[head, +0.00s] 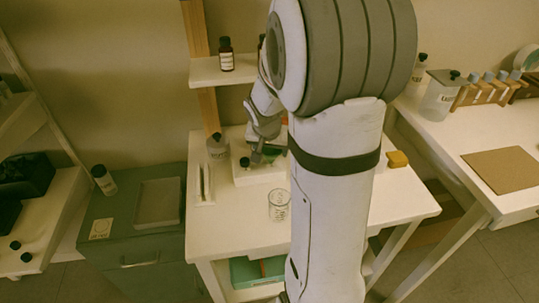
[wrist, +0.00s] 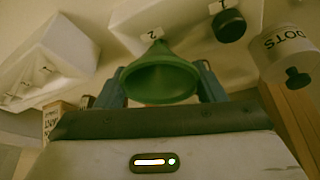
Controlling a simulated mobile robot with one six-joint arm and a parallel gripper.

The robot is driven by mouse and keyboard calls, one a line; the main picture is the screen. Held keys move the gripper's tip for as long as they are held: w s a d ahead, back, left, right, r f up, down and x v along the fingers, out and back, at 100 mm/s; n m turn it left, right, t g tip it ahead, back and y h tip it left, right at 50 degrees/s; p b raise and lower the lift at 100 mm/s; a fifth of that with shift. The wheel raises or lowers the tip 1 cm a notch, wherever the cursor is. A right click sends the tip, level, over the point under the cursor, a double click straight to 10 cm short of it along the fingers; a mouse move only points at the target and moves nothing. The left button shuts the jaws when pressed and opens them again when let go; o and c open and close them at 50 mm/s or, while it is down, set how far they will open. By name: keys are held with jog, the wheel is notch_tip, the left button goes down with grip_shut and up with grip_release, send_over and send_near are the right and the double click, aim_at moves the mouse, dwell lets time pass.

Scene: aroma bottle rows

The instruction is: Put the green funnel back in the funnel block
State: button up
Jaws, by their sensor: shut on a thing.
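The green funnel (wrist: 160,75) is between the two fingers of my gripper (wrist: 161,84) in the wrist view, with its wide mouth towards the camera. My gripper is shut on it. The funnel's narrow end points at a white block (wrist: 185,22) with a label "2"; I cannot tell whether it touches the block or sits in a hole. In the head view my gripper (head: 258,156) is low over the white block (head: 255,178) at the back of the white table, and only a little green of the funnel (head: 273,151) shows.
A black cap (wrist: 229,25) stands on the block beside the funnel. A glass beaker (head: 278,206) stands in front of the block. A white slotted holder (head: 202,185) is to its left. The table's front left is clear.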

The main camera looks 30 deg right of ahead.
jog(key=shift+w+f, duration=0.3)
jog(key=shift+s, duration=0.1)
jog(key=shift+f+b, duration=0.35)
jog(key=o, duration=1)
jog(key=shift+c, duration=0.2)
